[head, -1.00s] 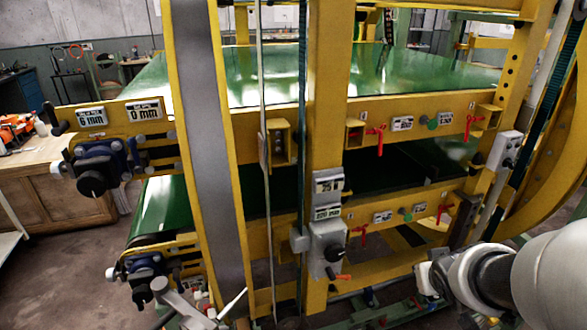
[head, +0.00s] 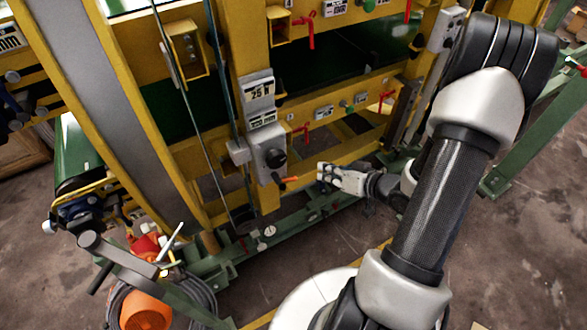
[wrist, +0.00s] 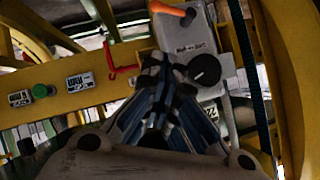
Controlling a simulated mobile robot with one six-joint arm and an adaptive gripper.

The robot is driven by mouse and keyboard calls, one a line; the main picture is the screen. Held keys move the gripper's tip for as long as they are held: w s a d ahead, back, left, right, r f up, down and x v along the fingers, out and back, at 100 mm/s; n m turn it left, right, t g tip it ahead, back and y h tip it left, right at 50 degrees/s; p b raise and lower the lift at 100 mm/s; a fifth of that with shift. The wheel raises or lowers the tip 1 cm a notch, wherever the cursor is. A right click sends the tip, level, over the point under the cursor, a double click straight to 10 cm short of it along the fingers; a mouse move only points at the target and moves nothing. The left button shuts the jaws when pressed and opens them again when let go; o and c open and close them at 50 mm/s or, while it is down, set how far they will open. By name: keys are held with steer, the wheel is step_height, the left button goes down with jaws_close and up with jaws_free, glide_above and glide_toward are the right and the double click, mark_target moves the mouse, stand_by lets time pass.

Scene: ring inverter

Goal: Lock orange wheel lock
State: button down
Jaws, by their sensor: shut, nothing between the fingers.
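The orange wheel lock (head: 289,180) is a small orange lever at the lower right of a grey control box (head: 266,150) on the yellow post. In the head view it sticks out to the right, almost level. In the wrist view the orange lever (wrist: 172,10) is at the top, by the box's corner. My gripper (head: 322,172) is shut and empty, just right of the lever, with a small gap in the head view. In the wrist view the fingers (wrist: 165,68) point toward the box, below the lever. Whether they touch the box is unclear.
A black knob (head: 276,158) sits on the box just above the lever. A red lever (head: 302,132) is on the yellow beam to the right. A green frame rail (head: 300,213) runs below. An orange round object (head: 145,310) lies at the lower left.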

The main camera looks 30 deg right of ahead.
steer(key=shift+s+a+f+b+x, duration=0.25)
steer(key=shift+b+x, duration=0.5)
steer(key=shift+x, duration=1.4)
steer(key=shift+s+a+f+b+x, duration=0.1)
steer(key=shift+s+f+b+x, duration=0.5)
steer(key=shift+x, duration=1.55)
steer(key=shift+w+a+f+b+x, duration=0.1)
steer(key=shift+f+b+x, duration=0.15)
steer(key=shift+b+x, duration=1.3)
steer(key=shift+w+f+m+y+p, duration=0.5)
steer(key=shift+f+y+p, duration=0.15)
steer(key=shift+p, duration=0.3)
